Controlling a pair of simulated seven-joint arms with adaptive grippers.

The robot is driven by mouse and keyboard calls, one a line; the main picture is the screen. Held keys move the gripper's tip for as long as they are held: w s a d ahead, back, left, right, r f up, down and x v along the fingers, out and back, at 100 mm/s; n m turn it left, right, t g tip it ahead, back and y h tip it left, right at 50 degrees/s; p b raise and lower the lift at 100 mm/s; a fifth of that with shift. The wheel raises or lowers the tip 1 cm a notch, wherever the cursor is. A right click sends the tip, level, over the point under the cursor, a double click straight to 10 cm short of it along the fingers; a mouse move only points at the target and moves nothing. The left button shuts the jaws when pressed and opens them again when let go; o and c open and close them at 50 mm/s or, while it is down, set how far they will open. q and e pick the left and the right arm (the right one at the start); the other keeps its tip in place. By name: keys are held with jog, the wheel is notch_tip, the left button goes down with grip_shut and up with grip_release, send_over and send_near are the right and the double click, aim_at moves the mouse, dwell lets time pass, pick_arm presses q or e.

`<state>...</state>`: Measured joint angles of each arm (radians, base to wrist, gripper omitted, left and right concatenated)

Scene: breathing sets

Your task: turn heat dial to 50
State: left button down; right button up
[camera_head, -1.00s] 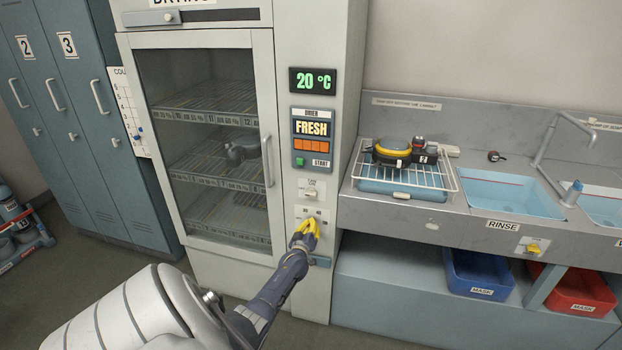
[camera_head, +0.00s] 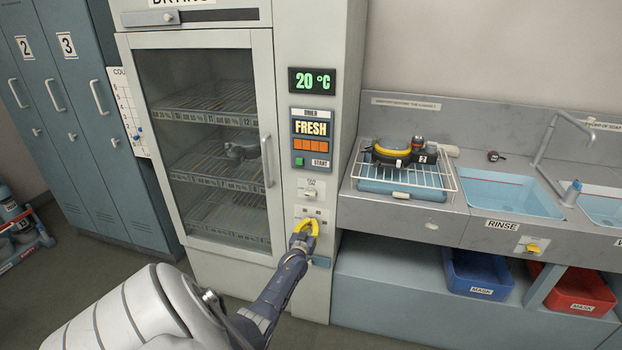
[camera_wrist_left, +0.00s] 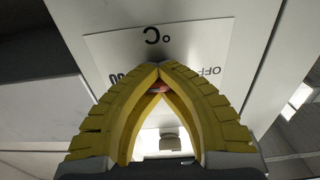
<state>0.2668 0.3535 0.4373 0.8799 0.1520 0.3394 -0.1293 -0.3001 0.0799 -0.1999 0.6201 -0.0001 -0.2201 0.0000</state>
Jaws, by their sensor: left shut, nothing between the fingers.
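The dryer cabinet's heat dial panel (camera_head: 322,212) is a pale plate low on the control column. The wrist view shows the plate (camera_wrist_left: 160,45) upside down, with "°C" and "OFF" markings. The dial itself is mostly hidden behind my fingers; a small red bit (camera_wrist_left: 158,88) shows just below the meeting fingertips. My left gripper (camera_head: 306,222) has yellow fingers shut tip to tip in front of the plate. I cannot tell whether they touch the dial. The display (camera_head: 313,81) reads 20 °C. My right gripper is not in view.
A fan switch (camera_head: 310,190) sits above the dial plate, and the drier panel (camera_head: 312,140) reading "FRESH" is above that. The cabinet's glass door (camera_head: 210,140) is closed. A sink counter (camera_head: 430,215) with a wire rack stands to the right.

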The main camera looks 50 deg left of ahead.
pick_arm(q)
jog(key=shift+s+d+f, duration=0.2)
jog(key=shift+f, duration=0.45)
jog(key=c, duration=1.2)
grip_release()
jog(key=shift+s, duration=0.1)
jog(key=o, duration=0.3)
jog(key=shift+w, duration=0.25)
jog(key=shift+a+r, duration=0.15)
jog(key=shift+r, duration=0.1)
jog(key=shift+v, duration=6.1)
